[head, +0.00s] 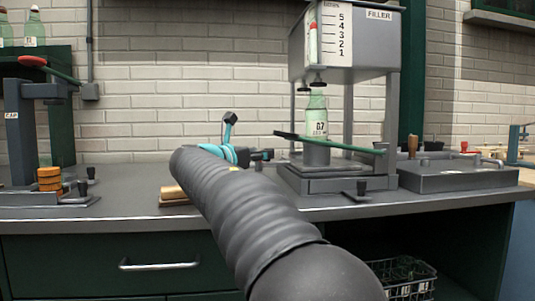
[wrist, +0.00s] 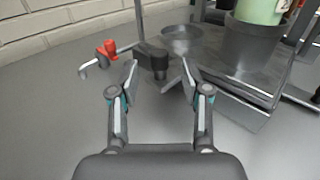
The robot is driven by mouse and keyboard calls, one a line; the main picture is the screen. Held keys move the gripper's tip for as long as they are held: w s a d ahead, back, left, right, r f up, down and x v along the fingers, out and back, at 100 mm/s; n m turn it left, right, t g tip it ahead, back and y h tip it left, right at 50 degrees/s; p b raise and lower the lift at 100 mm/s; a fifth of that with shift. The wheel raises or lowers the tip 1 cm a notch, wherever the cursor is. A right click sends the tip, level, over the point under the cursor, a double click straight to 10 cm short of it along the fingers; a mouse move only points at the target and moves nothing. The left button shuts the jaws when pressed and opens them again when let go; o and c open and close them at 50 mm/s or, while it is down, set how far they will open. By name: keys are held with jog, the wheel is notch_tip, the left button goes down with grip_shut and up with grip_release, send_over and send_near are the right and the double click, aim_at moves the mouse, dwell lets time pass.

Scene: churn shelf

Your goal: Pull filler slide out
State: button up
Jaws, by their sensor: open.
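The filler (head: 345,40) is a grey machine with a numbered scale, standing on the counter in the head view. A pale green bottle (head: 317,115) stands upright in a grey cup (head: 316,154) under it; the bottle's lower part also shows in the wrist view (wrist: 262,10), with the cup (wrist: 250,42). A low plate with a black knob (head: 362,188) lies at the filler's front right. My gripper (head: 249,137) is left of the filler base. In the wrist view my gripper (wrist: 159,72) is open and empty, with a dark knob (wrist: 157,62) near its fingertips; contact cannot be told.
A red-capped part (wrist: 108,48) and a round grey dish (wrist: 182,38) lie beyond my fingertips. The capping stand (head: 42,135) is at the left and a grey box with knobs (head: 460,175) at the right. A wire crate (head: 410,288) sits below the counter.

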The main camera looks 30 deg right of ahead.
jog(key=shift+x, duration=2.2)
grip_shut()
